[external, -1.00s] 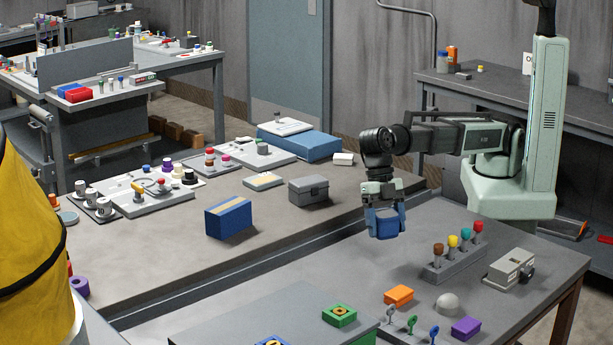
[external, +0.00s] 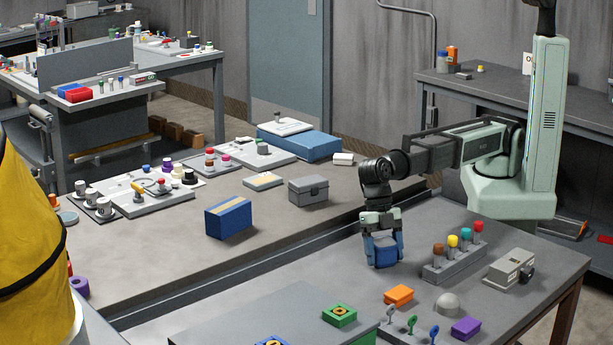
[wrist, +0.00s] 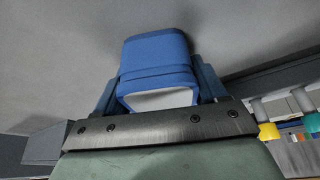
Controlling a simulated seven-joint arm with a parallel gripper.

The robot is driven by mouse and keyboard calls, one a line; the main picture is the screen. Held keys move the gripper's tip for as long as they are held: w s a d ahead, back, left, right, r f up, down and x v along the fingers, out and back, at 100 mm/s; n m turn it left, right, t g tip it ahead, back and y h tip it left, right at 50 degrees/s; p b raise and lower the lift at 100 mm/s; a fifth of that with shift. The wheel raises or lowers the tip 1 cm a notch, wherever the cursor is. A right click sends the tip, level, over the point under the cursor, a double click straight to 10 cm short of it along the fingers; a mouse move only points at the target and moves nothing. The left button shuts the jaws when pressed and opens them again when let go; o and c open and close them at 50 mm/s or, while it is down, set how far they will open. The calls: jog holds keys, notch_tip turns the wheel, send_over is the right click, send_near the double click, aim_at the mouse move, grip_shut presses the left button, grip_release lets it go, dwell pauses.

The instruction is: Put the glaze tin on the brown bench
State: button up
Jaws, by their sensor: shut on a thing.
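My gripper (external: 383,254) is shut on a blue boxy tin (external: 381,248), which I take as the glaze tin. The tin also shows in the wrist view (wrist: 156,58), upright-looking between the two blue fingers. It hangs over the left part of the grey-topped bench (external: 345,268); I cannot tell whether its base touches the top. The long bench with a grey-brown top (external: 300,232) lies to the left and behind, past a dark gap. It looks the browner of the two.
An orange block (external: 398,295) lies in front. A grey box (external: 308,189) and a blue-yellow box (external: 228,217) stand on the grey-brown bench, with clear surface around them.

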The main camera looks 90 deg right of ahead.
jog(key=shift+f, duration=0.1)
jog(key=o, duration=1.2)
jog(key=shift+o, duration=0.2)
jog(key=v, duration=1.2)
